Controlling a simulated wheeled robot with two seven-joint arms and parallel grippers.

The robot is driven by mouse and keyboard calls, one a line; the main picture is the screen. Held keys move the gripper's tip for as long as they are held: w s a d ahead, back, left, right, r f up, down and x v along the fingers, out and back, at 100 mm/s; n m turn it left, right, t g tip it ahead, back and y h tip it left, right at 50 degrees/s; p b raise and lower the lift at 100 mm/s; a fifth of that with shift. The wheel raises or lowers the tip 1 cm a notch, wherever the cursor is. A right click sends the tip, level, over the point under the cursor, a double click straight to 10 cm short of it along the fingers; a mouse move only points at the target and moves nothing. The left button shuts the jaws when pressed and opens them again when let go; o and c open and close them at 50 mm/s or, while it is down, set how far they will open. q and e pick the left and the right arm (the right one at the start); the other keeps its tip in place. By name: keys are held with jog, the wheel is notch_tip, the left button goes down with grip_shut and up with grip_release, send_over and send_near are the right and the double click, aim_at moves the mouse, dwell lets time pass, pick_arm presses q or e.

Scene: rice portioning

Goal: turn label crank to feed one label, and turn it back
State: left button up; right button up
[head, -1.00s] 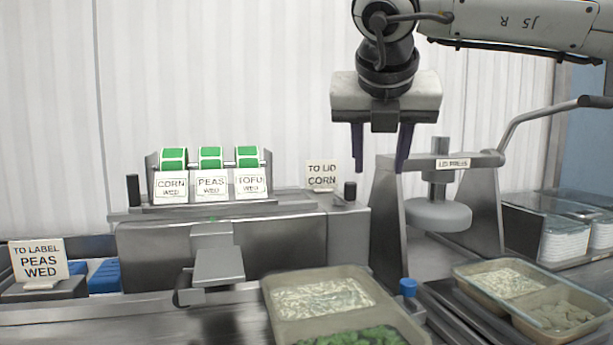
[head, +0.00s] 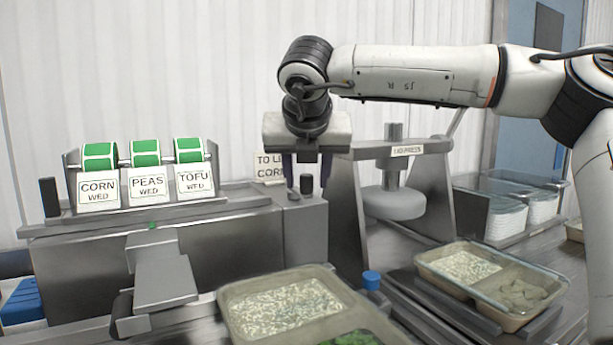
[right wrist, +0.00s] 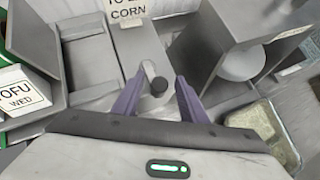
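The label machine (head: 230,240) carries green label rolls (head: 145,152) over cards reading CORN, PEAS and TOFU. A small crank with a black knob (head: 306,184) stands on its right end. The crank's pale arm and black knob (right wrist: 159,87) also show in the right wrist view. My right gripper (head: 306,176) is open, its purple fingers pointing down on either side of the knob. In the right wrist view, the knob is between the fingers (right wrist: 160,88), with gaps at both sides; I see no grip on it. My left gripper is not in view.
A TO LID CORN card (head: 268,167) stands behind the knob. The lid press (head: 394,200) is close on the right. Food trays (head: 232,318) are in front, near a blue-capped item (head: 371,280).

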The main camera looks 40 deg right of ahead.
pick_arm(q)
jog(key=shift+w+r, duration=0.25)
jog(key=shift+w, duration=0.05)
pick_arm(e)
jog(key=shift+w+d+f, duration=0.1)
grip_shut()
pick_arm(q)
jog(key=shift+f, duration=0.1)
